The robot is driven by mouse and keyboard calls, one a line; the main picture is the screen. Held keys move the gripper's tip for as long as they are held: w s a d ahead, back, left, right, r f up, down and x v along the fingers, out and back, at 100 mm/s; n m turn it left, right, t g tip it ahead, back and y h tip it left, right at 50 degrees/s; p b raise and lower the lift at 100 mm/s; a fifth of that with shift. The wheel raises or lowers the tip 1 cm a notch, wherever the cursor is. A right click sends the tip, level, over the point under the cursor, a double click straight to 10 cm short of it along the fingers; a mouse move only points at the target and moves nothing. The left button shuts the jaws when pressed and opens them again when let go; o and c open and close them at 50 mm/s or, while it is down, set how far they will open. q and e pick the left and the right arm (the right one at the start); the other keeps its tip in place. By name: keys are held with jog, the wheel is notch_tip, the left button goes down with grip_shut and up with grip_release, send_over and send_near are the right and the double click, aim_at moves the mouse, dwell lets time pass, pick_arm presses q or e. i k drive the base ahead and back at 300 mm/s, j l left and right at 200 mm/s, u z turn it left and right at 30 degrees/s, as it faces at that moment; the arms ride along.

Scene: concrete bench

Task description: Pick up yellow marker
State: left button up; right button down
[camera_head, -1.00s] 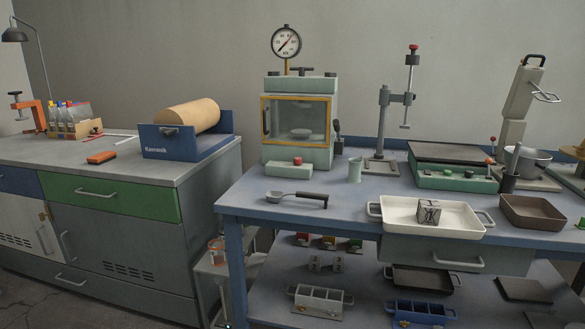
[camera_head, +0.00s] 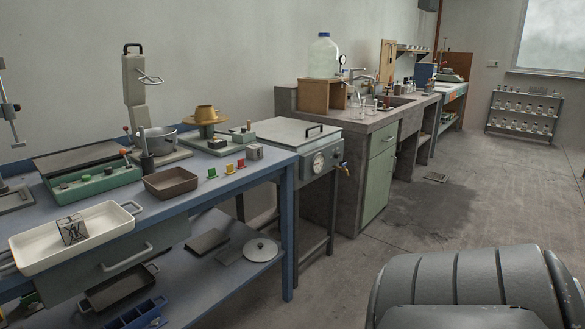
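A small yellow piece (camera_head: 229,169) stands on the blue bench near its front right edge, between a small green piece (camera_head: 212,173) and a small red piece (camera_head: 241,163). It may be the yellow marker, but it is too small to be sure. No other marker shape is clear in the head view. Neither of my grippers is in view.
The blue bench (camera_head: 190,150) also carries a brown tray (camera_head: 170,183), a white tray (camera_head: 75,238), a green device (camera_head: 95,183) and a pot (camera_head: 155,140). A concrete bench (camera_head: 372,122) with a large bottle (camera_head: 324,57) stands beyond. Floor right of the benches is open.

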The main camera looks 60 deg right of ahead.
aim_at(229, 167)
jog(key=z, duration=1.5)
jog(key=i+l+u, duration=0.35)
jog(key=l, duration=1.25)
jog(key=l+u, duration=0.4)
jog(key=l, duration=1.2)
